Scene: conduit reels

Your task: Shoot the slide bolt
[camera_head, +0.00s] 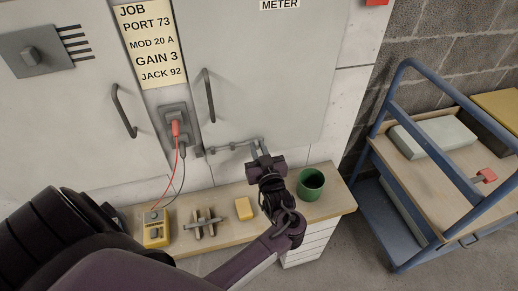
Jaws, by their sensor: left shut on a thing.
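The slide bolt (229,147) is a thin grey bar set level across the lower part of the pale cabinet front, below the door handles. Its left end is by a small bracket near the socket plate. My left gripper (261,149) comes up from below at the bolt's right end and is shut on it there. The fingers and the dark gripper body partly hide that end, so how far the bar reaches is hard to tell. My right gripper is not in view.
Below, a wooden ledge (223,239) carries a yellow meter (156,232), a grey-and-tan crossed piece (205,223), a yellow block (244,208) and a green cup (310,185) close right of my wrist. A red plug (176,128) trails leads. A blue cart (398,215) stands at the right.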

